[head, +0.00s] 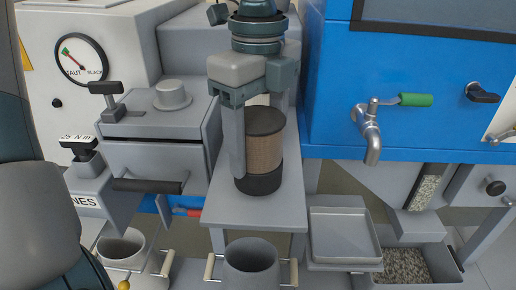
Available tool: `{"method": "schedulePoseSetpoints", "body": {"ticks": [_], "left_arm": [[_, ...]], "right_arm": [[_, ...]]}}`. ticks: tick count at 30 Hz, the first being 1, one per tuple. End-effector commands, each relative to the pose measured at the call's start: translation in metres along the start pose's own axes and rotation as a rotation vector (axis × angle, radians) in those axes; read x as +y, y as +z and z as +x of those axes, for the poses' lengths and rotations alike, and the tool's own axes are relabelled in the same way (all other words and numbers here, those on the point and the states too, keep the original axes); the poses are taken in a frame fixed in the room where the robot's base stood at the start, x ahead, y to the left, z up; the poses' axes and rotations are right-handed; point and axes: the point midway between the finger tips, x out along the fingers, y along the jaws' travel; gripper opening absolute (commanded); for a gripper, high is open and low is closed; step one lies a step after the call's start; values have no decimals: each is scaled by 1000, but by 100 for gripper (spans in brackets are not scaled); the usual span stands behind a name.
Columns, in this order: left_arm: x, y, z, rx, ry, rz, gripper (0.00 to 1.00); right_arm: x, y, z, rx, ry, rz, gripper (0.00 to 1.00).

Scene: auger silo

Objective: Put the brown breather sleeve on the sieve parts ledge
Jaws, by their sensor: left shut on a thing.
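The brown breather sleeve (265,153) is an upright cylinder with a brown mesh middle and dark bands at top and bottom. My left gripper (258,150) comes down from above and is shut on it, one finger showing along its left side. The other finger is mostly hidden behind the sleeve. The sleeve is over a narrow grey ledge (222,211) at the centre. Its base looks on or very close to the surface; I cannot tell if it touches. No label shows which surface is the sieve parts ledge. My right gripper is out of view.
A grey box with a black handle (147,186) stands close left of the ledge. A metal tap (370,140) on the blue cabinet (330,105) is at right. Buckets (251,268) (122,248) and a shallow grey tray (342,236) sit lower down.

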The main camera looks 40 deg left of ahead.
Motion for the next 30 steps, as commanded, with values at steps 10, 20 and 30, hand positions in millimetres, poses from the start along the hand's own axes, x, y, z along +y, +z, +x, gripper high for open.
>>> {"method": "schedulePoseSetpoints", "body": {"ticks": [10,20,30], "left_arm": [[0,0,16,1,-2,0,35],[0,0,17,1,-2,0,35],[0,0,18,1,-2,0,35]], "right_arm": [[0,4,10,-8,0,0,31],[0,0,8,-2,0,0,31],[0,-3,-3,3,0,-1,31]]}}
